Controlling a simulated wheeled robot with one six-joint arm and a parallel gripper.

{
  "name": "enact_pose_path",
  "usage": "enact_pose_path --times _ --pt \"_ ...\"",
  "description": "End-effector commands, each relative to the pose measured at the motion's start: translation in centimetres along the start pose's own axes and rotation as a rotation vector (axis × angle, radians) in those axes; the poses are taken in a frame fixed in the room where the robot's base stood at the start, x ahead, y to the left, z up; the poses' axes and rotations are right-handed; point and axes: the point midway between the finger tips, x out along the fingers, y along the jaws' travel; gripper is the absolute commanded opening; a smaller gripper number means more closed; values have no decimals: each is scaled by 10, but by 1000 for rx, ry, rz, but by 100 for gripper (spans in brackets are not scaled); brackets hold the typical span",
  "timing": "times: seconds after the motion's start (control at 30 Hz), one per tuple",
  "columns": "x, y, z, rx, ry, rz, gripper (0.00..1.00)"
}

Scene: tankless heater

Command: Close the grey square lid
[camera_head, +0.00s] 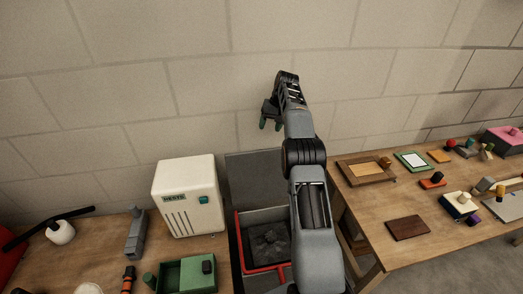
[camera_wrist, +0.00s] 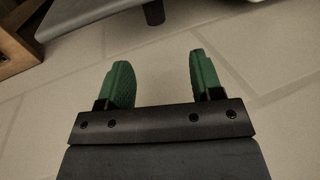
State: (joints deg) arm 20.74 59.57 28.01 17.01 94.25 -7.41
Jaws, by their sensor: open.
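The grey square lid (camera_head: 255,178) stands raised at the back of a grey bin (camera_head: 280,216) in the gap between two tables. The bin is open, with a red rim (camera_head: 240,245) and dark lumpy contents (camera_head: 270,243). My arm hides the right part of the lid and bin. My gripper (camera_head: 270,124) is above the lid, in front of the block wall, apart from the lid. Its two green fingers are spread and empty in the wrist view (camera_wrist: 163,80). A grey slab with a dark post (camera_wrist: 95,14) shows there at the top; I cannot tell what it is.
A cream heater box (camera_head: 185,195) and a green tray (camera_head: 186,275) are on the left table, close to the bin. The right table (camera_head: 375,225) holds a wooden frame (camera_head: 365,171) and several small objects. The wall before my gripper is bare.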

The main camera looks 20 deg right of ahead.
Motion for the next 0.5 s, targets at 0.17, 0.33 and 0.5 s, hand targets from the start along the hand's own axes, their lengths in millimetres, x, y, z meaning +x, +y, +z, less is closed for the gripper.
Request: enact_pose_path --times 0.17,0.33,0.5 --pt "8 11 -4 4 -9 -13 60" --pt "26 14 -5 4 -11 -17 60" --pt "56 13 -4 4 -13 -17 60"
